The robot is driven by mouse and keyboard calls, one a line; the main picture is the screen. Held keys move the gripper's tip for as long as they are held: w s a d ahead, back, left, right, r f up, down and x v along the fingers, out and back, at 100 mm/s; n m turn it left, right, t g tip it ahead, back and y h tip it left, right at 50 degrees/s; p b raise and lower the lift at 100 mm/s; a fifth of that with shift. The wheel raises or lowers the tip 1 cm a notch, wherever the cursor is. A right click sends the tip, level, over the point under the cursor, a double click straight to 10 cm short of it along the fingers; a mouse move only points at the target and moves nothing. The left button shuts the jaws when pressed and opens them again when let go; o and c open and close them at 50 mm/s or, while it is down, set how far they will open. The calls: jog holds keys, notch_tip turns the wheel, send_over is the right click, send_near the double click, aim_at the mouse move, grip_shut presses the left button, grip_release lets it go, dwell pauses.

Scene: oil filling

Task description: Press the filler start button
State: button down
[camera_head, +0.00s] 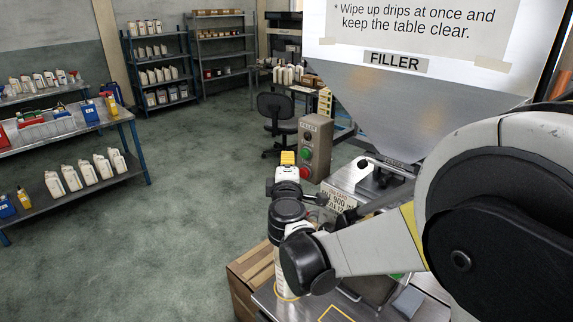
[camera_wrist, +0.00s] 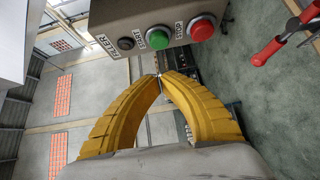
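The grey control box (camera_head: 320,135) stands left of the filler in the head view. It also fills the upper middle of the wrist view (camera_wrist: 120,15). Its green button (camera_wrist: 158,38), labelled START, sits between a black round part (camera_wrist: 126,43) and the red STOP button (camera_wrist: 202,28). The green button also shows in the head view (camera_head: 306,153). My gripper (camera_wrist: 158,76) has its yellow fingertips together with nothing visible between them. In the wrist view the tips appear just below the green button, apart from it. In the head view my gripper (camera_head: 288,157) is just left of the box.
The filler (camera_head: 395,63) with its hopper is right of the box, close to my arm. A red-handled tool (camera_wrist: 268,50) shows at the right of the wrist view. Shelves with bottles (camera_head: 160,70) and a chair (camera_head: 275,108) stand farther back.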

aim_at(298, 155)
jog(key=w+d, duration=0.2)
jog(key=d, duration=0.1)
jog(key=shift+w, duration=0.4)
